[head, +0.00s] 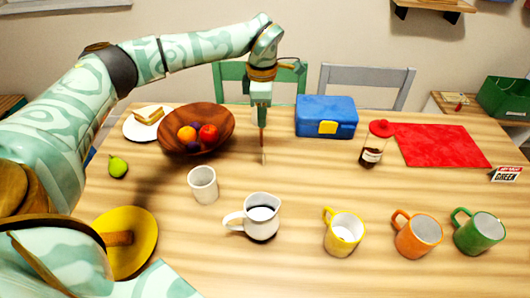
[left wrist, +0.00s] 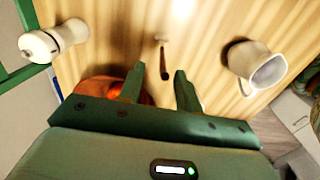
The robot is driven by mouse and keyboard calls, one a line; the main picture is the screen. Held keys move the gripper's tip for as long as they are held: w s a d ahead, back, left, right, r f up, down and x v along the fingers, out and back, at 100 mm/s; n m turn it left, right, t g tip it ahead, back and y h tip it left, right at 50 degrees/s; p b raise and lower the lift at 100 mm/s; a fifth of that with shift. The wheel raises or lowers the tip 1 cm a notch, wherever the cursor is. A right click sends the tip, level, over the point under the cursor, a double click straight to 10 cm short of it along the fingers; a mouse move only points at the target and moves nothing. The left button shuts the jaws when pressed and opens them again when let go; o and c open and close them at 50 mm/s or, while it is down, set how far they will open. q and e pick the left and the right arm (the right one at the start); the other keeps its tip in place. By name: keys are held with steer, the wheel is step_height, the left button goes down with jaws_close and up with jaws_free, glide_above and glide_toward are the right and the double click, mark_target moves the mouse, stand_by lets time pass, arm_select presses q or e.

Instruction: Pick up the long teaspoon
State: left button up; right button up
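The long teaspoon (left wrist: 164,52) lies below my left gripper in the left wrist view, with a pale end and a dark handle. In the head view it is a thin strip (head: 263,150) directly under the gripper, on or just above the wooden table. My left gripper (head: 261,112) points down from above. In the left wrist view its two fingers (left wrist: 159,75) are apart. The dark handle end shows between them, with gaps on both sides, so I see no contact. My right gripper is in neither view.
A wooden fruit bowl (head: 170,143) stands left of the gripper and a blue lunch box (head: 326,130) right of it. A white cup (head: 203,187) and a white jug (head: 262,207) stand nearer. A jar (head: 371,155) stands right. Table between is clear.

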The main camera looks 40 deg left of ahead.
arm_select(q)
steer(key=shift+f, duration=0.35)
steer(key=f+b, duration=0.1)
steer(key=f, duration=0.1)
steer(key=f+b, duration=0.1)
steer(key=f, duration=0.1)
steer(key=shift+s+f, duration=0.2)
steer(key=shift+f, duration=0.2)
steer(key=shift+r, duration=0.15)
jaws_close()
